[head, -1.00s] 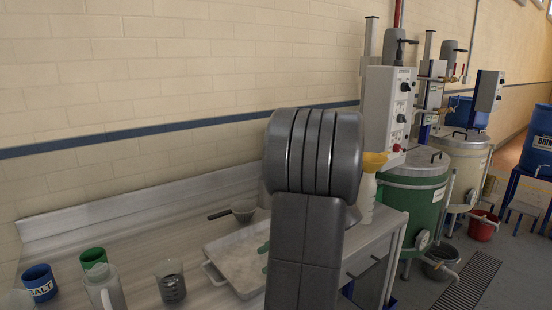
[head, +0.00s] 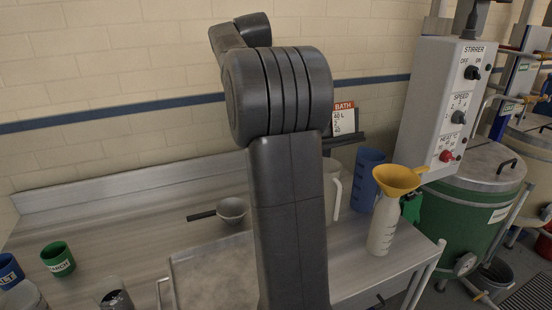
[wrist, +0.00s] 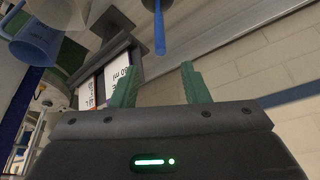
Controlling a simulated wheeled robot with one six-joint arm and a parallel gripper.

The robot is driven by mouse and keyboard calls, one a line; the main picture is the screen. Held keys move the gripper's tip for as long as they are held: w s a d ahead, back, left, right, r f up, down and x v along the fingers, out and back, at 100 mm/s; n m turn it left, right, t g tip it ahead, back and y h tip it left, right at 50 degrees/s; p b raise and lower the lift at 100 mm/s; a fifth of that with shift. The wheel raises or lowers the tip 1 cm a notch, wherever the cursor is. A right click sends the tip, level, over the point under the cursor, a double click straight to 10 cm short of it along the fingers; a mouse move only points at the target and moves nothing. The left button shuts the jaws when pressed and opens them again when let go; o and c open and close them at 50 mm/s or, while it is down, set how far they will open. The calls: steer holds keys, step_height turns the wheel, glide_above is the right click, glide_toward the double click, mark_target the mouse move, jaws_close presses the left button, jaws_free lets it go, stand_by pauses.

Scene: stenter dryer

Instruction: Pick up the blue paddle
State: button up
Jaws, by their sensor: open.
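A narrow blue bar, which looks like part of the blue paddle (wrist: 160,30), shows at the top of the wrist view. It points toward the gap between my fingers but is apart from them. The rest of it runs out of the frame. My gripper (wrist: 160,82) is open and empty, with its two green fingers spread. In the head view my own arm covers the middle of the bench, and I cannot make out the paddle or my gripper there.
A blue jug (head: 366,180), a white bottle (head: 384,226) with a yellow funnel (head: 398,179) and a bath card (head: 345,120) stand right of my arm. A green drum (head: 480,215) stands beyond the bench end.

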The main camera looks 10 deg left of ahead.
steer(key=shift+s+p+x, duration=0.2)
steer(key=shift+p+x, duration=0.15)
steer(key=shift+x, duration=3.05)
steer(key=shift+s+p+x, duration=0.25)
steer(key=shift+p+x, duration=0.05)
steer(key=shift+x, duration=3.05)
steer(key=shift+f, duration=0.15)
steer(key=shift+c, duration=0.3)
jaws_close()
